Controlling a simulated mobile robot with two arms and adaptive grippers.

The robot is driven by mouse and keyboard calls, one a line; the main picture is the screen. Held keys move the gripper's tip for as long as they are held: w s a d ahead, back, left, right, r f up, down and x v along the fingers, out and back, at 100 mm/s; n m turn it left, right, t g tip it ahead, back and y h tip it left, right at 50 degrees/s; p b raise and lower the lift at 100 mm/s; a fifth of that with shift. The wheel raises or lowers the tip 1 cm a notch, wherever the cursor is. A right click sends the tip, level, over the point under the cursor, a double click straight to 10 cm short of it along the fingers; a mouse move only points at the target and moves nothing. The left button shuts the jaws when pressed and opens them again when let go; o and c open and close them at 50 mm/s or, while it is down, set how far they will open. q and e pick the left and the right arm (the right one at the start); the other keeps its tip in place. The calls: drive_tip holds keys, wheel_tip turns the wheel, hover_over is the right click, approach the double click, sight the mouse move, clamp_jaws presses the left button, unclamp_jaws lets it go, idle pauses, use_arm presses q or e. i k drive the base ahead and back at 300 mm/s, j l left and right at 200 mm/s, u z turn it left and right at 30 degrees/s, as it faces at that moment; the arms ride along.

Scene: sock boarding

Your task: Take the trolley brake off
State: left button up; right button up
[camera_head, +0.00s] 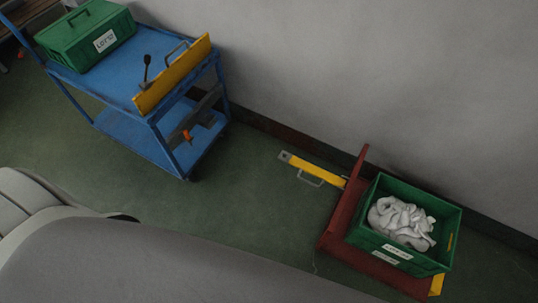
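The blue trolley (95,70) stands at upper left, beside the wall. A yellow panel (182,72) with a grey handle is fixed along its right end. A black lever (147,62) with a dark knob stands up by this panel; whether it is the brake I cannot tell. A small orange part (187,135) shows lower on the same end, on a dark bar. The trolley's wheels are mostly hidden. Neither of my grippers is in view.
A closed green crate (88,38) sits on the trolley's top. At right, a green crate (448,222) of white socks (402,220) rests on a dark red stand (342,215). A yellow bar (315,168) with a handle extends from it. Green floor (245,200) between is clear.

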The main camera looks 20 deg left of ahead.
sight(24, 50)
drive_tip(key=j+u, duration=0.15)
drive_tip(key=u, duration=2.1)
drive_tip(key=i+j+u, duration=0.1)
drive_tip(key=i+j, duration=0.2)
drive_tip(key=i, duration=0.8)
drive_tip(key=i+j+u, duration=0.1)
drive_tip(key=i, duration=1)
drive_tip(key=i+j+u, duration=0.15)
drive_tip(key=i, duration=1)
